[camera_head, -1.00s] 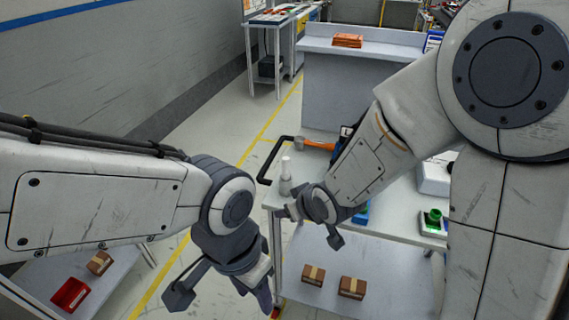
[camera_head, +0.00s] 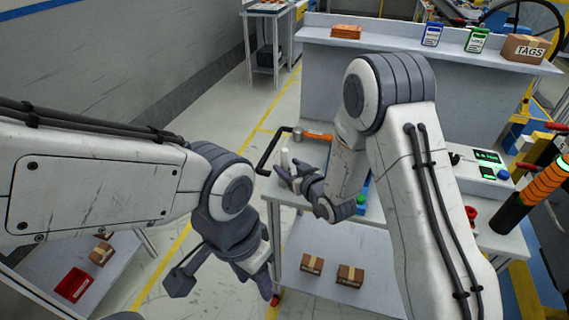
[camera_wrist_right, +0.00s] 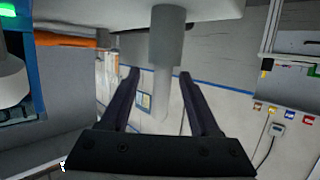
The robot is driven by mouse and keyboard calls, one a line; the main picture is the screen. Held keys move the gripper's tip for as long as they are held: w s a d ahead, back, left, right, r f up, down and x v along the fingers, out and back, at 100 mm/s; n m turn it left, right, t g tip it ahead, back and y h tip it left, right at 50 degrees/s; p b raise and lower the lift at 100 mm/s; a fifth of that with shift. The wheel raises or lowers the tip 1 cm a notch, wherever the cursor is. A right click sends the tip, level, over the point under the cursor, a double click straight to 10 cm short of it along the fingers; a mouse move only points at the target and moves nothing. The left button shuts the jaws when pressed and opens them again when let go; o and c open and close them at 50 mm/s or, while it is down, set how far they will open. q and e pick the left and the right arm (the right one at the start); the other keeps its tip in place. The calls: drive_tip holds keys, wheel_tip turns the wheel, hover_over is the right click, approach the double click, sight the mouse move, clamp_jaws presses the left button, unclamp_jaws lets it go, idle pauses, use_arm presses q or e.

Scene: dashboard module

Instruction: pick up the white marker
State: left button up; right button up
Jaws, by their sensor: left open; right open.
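The white marker (camera_head: 285,158) stands upright near the left edge of the worktable, pale at the top. In the right wrist view, which is upside down, the marker (camera_wrist_right: 165,90) shows a grey section by the table and a white section beyond. My right gripper (camera_head: 284,178) is at the marker, its fingers open. In the wrist view the marker shows between the two fingers (camera_wrist_right: 158,80), with gaps on both sides. Its grey lower part is partly hidden by my gripper in the head view. My left gripper (camera_head: 222,282) is open and empty, low beside the table.
A hammer with an orange handle (camera_head: 318,136) lies behind the marker. A black bent handle (camera_head: 266,158) is at the table's left edge. Small brown boxes (camera_head: 312,264) are on the lower shelf. A device with green displays (camera_head: 487,157) is at the right.

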drive_tip(key=x, duration=0.2)
drive_tip(key=p+x, duration=0.1)
drive_tip(key=shift+w+a+r, duration=0.1)
drive_tip(key=shift+w+a, duration=0.15)
drive_tip(key=shift+a, duration=0.15)
drive_tip(key=shift+w+a+f, duration=0.25)
drive_tip(key=shift+w, duration=0.3)
clamp_jaws()
drive_tip(key=shift+r, duration=0.1)
